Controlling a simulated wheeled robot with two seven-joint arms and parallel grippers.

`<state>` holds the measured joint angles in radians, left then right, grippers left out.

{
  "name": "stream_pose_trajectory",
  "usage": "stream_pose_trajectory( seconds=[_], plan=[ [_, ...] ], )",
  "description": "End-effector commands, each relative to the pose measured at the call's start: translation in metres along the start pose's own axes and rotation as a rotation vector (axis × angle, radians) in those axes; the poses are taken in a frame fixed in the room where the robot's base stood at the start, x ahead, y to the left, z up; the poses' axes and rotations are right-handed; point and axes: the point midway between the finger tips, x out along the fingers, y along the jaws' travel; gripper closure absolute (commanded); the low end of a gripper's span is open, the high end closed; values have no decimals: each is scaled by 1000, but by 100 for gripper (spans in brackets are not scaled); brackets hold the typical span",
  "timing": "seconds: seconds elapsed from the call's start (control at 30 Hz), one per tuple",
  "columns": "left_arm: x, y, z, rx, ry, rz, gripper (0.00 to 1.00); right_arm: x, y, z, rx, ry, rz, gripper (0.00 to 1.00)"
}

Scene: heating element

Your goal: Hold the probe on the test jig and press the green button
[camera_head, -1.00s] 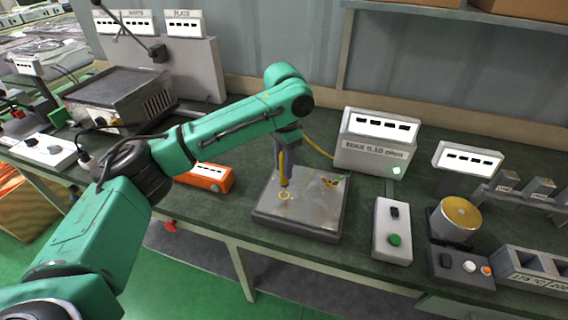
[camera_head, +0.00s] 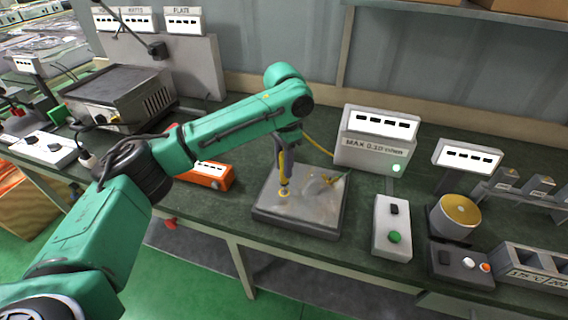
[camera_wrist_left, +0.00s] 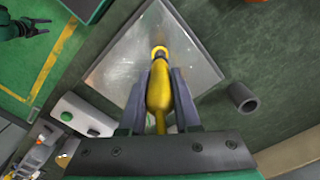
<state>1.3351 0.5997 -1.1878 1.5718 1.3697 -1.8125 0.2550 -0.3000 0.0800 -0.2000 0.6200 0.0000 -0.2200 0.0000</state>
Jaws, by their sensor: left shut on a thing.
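My left gripper (camera_head: 283,158) is shut on the yellow probe (camera_head: 284,172), which points down at the test jig (camera_head: 318,213), a grey metal plate on the bench. The probe tip appears to touch the ringed spot on the jig's left part. In the left wrist view the probe (camera_wrist_left: 159,88) lies between the two fingers. The green button (camera_head: 393,237) is on a pale control box (camera_head: 381,226) to the right of the jig. My right gripper (camera_wrist_left: 38,27) shows only in the left wrist view, top left, with its fingers apart and empty, away from the button.
A meter box (camera_head: 373,150) with a lit green lamp stands behind the jig. An orange box (camera_head: 212,178) is left of it. A yellow cable (camera_head: 318,144) runs behind the jig.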

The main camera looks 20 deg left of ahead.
Motion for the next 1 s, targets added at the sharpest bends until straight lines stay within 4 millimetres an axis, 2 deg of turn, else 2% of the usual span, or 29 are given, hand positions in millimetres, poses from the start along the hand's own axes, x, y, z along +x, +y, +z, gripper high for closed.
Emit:
stream_pose_trajectory(
  seconds=[0.07, 0.1, 0.23, 1.0],
  plan=[
    [2, 1, 1, 1, -5, 3, 100, 0, 0, 0, 0, 0, 0, 45],
    [3, 1, 1, 1, -6, 3, 100, 0, 0, 0, 0, 0, 0, 49],
    [3, 1, 1, 1, -7, 4, 100, 0, 0, 0, 0, 0, 0, 99],
    [4, 1, 2, 2, -11, 6, 100, 1, 0, 0, 0, 0, 0, 100]
  ],
)
